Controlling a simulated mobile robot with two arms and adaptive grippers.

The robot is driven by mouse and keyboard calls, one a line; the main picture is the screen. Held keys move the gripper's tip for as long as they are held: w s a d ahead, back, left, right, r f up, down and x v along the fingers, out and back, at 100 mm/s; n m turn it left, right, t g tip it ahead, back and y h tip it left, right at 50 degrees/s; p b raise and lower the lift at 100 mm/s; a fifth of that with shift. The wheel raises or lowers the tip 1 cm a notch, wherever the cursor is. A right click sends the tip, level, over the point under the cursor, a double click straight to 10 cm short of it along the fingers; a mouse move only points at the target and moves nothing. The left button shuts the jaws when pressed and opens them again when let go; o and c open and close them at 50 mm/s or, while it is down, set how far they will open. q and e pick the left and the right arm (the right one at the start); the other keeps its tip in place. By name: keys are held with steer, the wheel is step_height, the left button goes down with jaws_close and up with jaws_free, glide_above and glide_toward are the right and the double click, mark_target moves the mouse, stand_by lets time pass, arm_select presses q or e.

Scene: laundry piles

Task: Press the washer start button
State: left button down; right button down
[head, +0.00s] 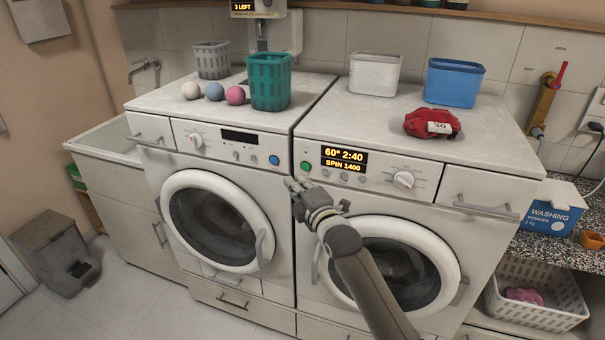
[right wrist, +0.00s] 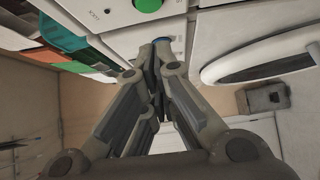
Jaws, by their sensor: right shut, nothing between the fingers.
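The right machine (head: 470,160) has a lit display (head: 344,159) reading "60° 2:40 SPIN 1400", which marks it as the washer. Its green round button (head: 305,166) sits left of that display; it also shows at the top of the right wrist view (right wrist: 148,5). My right gripper (head: 291,184) is shut and empty, its tips a little below and left of the green button in the head view. In the right wrist view the closed fingertips (right wrist: 155,62) appear below the green button, apart from it. My left gripper is not in view.
The left machine (head: 285,220) has a dark display and a blue button (head: 274,160) close to my right gripper. Baskets, coloured balls (head: 235,95) and a red bundle marked 30 (head: 432,122) stand on top. A washing powder box (head: 553,208) is at right.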

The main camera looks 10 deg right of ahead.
mark_target(305, 167)
steer(key=shift+w+d+p, duration=0.15)
steer(key=shift+w+d, duration=0.45)
steer(key=shift+w, duration=0.2)
steer(key=shift+w+d+p, duration=0.15)
steer(key=shift+w+d, duration=0.4)
steer(key=shift+w, duration=0.2)
